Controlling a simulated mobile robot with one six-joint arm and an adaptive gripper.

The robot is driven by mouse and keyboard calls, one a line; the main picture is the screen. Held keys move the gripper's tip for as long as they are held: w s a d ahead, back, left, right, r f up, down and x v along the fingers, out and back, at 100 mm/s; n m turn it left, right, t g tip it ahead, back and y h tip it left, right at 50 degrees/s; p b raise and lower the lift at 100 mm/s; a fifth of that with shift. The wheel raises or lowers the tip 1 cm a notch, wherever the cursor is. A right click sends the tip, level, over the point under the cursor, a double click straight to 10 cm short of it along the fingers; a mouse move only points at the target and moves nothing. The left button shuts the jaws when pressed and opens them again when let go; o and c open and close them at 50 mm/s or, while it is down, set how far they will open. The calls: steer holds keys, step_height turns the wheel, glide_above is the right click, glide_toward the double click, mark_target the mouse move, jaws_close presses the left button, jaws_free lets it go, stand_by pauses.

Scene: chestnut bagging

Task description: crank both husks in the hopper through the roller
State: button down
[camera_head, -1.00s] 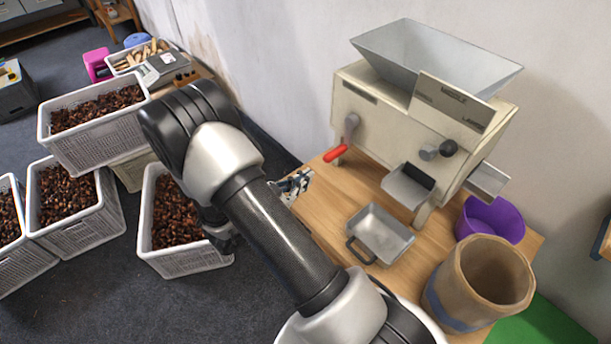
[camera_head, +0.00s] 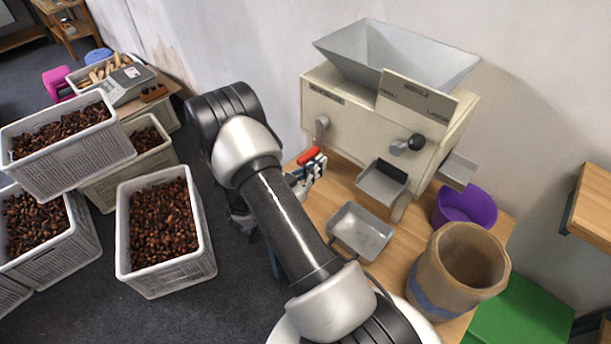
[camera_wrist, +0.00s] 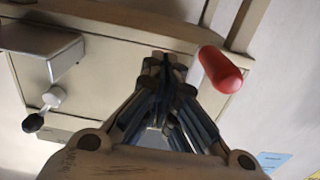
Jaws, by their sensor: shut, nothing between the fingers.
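The cream roller machine (camera_head: 345,110) stands on the wooden table, with a grey metal hopper (camera_head: 395,58) on top. I cannot see inside the hopper, so the husks are hidden. The crank with its red handle (camera_head: 308,156) is on the machine's left side. My gripper (camera_head: 312,172) is close beside the red handle in the head view. In the wrist view my gripper (camera_wrist: 166,62) has its fingertips together and empty, with the red handle (camera_wrist: 220,69) just to their right, not between them. I cannot tell whether they touch.
A metal pan (camera_head: 361,232) lies on the table below the machine's front chute (camera_head: 382,182). A purple bowl (camera_head: 466,204) and a brown sack-like container (camera_head: 462,268) stand at the right. White crates of chestnuts (camera_head: 207,262) stand on the floor at left.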

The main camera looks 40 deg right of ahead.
steer(key=w+b, duration=0.1)
steer(key=w, duration=0.1)
steer(key=w+f+b, duration=0.1)
steer(key=w+d+f+b, duration=0.1)
steer(key=w, duration=0.1)
steer(key=shift+w+f, duration=0.2)
steer(key=shift+w, duration=0.1)
steer(key=w+r, duration=0.4)
steer(key=w, duration=0.4)
step_height(320, 180, up, 15)
steer(key=p, duration=1.1)
glide_above(300, 165)
steer(key=w+d, duration=0.2)
steer(key=w, duration=0.1)
steer(key=s+d+f+b, duration=0.1)
steer(key=s+f+b, duration=0.3)
steer(key=s, duration=0.7)
step_height(300, 165, down, 9)
steer(key=b, duration=0.6)
steer(key=s+a+r+p, duration=0.1)
steer(key=s+a+r, duration=0.1)
steer(key=a, duration=0.9)
steer(key=shift+a+p, duration=0.3)
steer(key=shift+a, duration=0.05)
